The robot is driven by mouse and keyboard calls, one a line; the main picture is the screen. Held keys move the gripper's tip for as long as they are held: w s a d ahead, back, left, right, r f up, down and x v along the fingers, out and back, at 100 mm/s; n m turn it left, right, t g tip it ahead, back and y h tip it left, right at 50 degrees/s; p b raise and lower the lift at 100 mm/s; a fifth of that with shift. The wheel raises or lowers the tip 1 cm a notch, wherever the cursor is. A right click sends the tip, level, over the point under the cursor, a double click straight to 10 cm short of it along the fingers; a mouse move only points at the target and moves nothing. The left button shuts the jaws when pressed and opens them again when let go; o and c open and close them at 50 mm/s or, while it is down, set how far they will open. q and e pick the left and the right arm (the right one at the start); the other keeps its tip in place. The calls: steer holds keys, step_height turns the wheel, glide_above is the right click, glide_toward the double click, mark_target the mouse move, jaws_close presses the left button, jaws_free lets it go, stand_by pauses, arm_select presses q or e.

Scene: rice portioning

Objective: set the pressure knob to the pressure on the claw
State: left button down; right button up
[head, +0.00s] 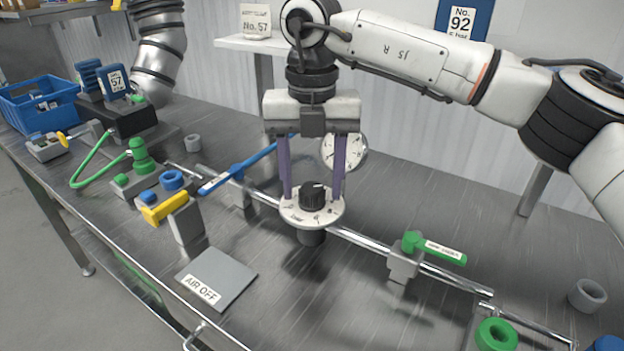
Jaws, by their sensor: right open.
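The pressure knob (314,193) is black and sits in the middle of a round white dial (291,213) on the pipe. My right gripper (312,190) points down over it, open, with one purple finger on each side of the knob. I cannot tell whether the fingers touch it. The dial's marks are too small to read. No claw can be made out for sure. A blue tag reading 57 (115,82) stands at the back left, its lower line unreadable.
A pressure gauge (352,148) stands behind the right gripper. A blue lever (237,170) and green lever (434,247) sit on the pipe. A yellow handle (163,208), AIR OFF plate (218,275), green hose (88,160) and blue crate (38,105) are left. The right front holds a green ring (481,335).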

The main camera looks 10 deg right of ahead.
mark_target(312, 187)
step_height(312, 187, up, 10)
steer(key=shift+r+p, duration=0.2)
steer(key=shift+p, duration=0.15)
